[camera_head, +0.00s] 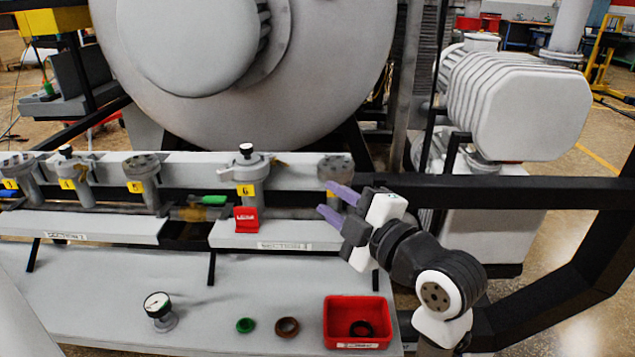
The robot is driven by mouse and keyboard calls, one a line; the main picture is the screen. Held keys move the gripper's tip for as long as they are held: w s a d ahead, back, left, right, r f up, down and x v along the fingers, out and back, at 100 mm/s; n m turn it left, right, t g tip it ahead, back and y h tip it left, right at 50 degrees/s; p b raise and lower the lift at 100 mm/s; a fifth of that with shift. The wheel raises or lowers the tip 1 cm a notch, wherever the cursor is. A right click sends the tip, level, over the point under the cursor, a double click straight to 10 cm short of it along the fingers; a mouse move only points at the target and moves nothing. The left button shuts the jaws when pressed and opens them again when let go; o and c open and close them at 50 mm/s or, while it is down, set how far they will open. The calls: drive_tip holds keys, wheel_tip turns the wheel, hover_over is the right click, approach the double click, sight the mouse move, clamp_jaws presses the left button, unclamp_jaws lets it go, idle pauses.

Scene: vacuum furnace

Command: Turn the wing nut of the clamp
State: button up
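The grey clamp (243,174) sits around the top of the upright port with the yellow label 6, under a black-topped fitting. A small brownish part at its right side (279,163) may be the wing nut; it is too small to tell for sure. My gripper (328,199) is to the right of the clamp and apart from it. Its two purple fingers point left and are spread, with nothing between them.
Other ports (142,172) stand along the rail to the left. On the lower shelf are a gauge (159,308), a green ring (245,325), a brown ring (287,327) and a red bin (357,309) holding a dark ring.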

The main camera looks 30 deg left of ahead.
drive_tip(key=shift+s+d+r+p, duration=0.1)
drive_tip(key=shift+r+p, duration=0.3)
drive_tip(key=shift+p, duration=0.75)
drive_tip(key=p, duration=0.4)
approach(283, 166)
drive_tip(key=x, duration=0.8)
clamp_jaws()
